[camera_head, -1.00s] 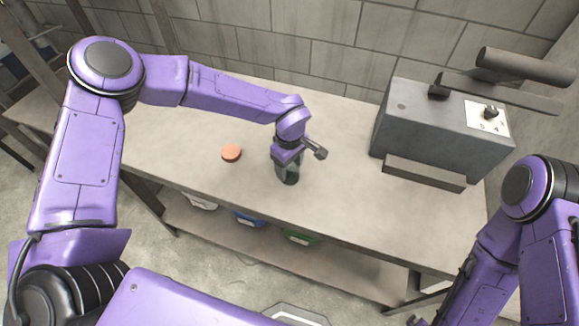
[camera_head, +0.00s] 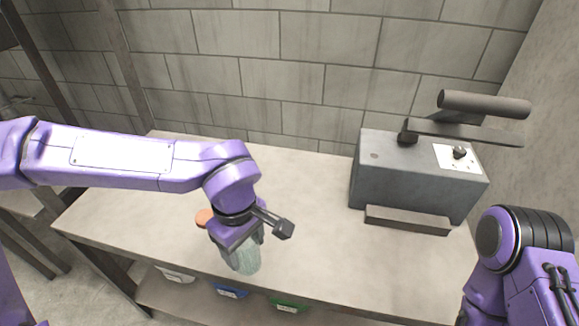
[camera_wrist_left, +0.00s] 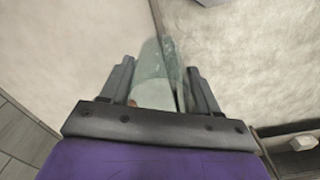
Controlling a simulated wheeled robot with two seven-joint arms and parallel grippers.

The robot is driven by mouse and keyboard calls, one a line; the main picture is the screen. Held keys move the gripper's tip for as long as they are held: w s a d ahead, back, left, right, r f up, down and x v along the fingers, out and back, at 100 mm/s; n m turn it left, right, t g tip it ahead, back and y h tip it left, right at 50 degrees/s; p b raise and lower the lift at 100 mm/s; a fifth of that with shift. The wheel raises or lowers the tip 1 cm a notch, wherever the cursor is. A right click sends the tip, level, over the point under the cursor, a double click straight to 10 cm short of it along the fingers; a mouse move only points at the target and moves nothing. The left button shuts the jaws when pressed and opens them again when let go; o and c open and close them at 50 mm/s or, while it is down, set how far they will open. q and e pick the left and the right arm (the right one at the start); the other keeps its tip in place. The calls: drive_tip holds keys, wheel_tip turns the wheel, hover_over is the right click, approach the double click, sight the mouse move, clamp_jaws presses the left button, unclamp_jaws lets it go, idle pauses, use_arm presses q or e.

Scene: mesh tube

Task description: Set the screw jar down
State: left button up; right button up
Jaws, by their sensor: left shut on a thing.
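The screw jar (camera_head: 244,260) is a pale greenish, see-through jar below my left wrist in the head view, near the front edge of the table (camera_head: 320,255). My left gripper (camera_head: 239,239) is shut on it, with the fingers mostly hidden by the wrist. In the left wrist view the jar (camera_wrist_left: 152,75) lies between the two dark fingers of the gripper (camera_wrist_left: 162,85). I cannot tell whether its base touches the table. An orange round disc (camera_head: 204,217), possibly a lid, lies on the table, partly hidden behind my left wrist. My right gripper is out of view.
A grey machine (camera_head: 415,175) with a dark bar on top and a ledge in front stands at the right back. A block wall (camera_head: 300,75) closes the back. White, blue (camera_head: 230,291) and green (camera_head: 289,304) bins sit under the table. The table between jar and machine is clear.

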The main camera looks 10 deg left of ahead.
use_arm(q)
drive_tip(key=shift+w+m, duration=0.25)
drive_tip(key=shift+m, duration=0.95)
drive_tip(key=w+a+f+m, duration=0.2)
drive_tip(key=w+m, duration=0.3)
drive_tip(key=w+a+f+m, duration=0.2)
drive_tip(key=w+f+m, duration=0.1)
drive_tip(key=w+m, duration=0.2)
drive_tip(key=shift+w+a+f, duration=0.2)
drive_tip(key=shift+w+a, duration=0.1)
drive_tip(key=shift+w, duration=0.1)
